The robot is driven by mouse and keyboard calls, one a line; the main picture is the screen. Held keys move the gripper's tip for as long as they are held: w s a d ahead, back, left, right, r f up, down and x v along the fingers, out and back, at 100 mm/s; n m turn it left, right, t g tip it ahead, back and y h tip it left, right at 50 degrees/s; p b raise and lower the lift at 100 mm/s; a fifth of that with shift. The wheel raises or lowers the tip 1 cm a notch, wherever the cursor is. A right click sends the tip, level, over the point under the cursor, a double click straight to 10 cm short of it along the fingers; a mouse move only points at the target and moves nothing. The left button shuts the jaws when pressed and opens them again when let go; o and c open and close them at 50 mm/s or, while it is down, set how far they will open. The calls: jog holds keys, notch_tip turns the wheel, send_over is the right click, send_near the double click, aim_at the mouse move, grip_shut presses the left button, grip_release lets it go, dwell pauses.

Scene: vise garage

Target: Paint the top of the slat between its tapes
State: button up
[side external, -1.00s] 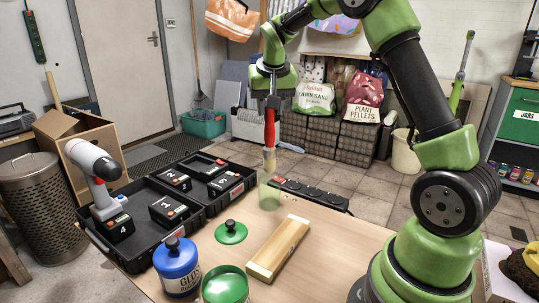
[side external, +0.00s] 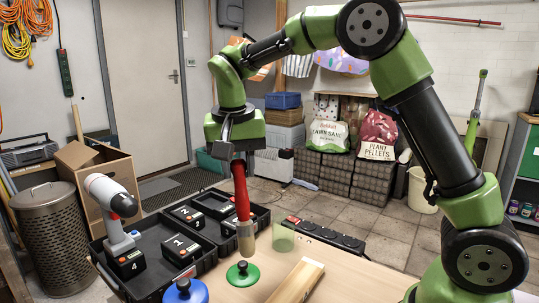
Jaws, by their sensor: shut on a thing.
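My gripper (side external: 233,158) is shut on the red handle of a paintbrush (side external: 241,193). The brush hangs bristles down, slightly tilted, and its pale tip is behind and just above the green knobbed lid (side external: 242,276) in the picture. The wooden slat (side external: 298,281) lies on the table to the right of the lid, its near end cut off by the frame. Its top looks pale, and I cannot make out the tapes. The blue tin (side external: 185,292) shows only its top at the bottom edge.
A translucent green cup (side external: 283,238) stands right of the brush. A black power strip (side external: 325,236) is behind it. An open black case (side external: 140,268) with numbered blocks and a drill (side external: 113,208) is at left. The table right of the slat is clear.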

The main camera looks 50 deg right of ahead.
jog(key=s+a+r+g, duration=0.1)
jog(key=s+a, duration=0.4)
jog(key=a, duration=0.5)
jog(key=shift+y, duration=0.4)
jog(key=shift+d+f, duration=0.1)
jog(key=shift+f, duration=2.85)
jog(key=shift+f+g, duration=0.3)
jog(key=shift+f, duration=0.5)
notch_tip(320, 180, up, 7)
jog(key=shift+d, duration=0.1)
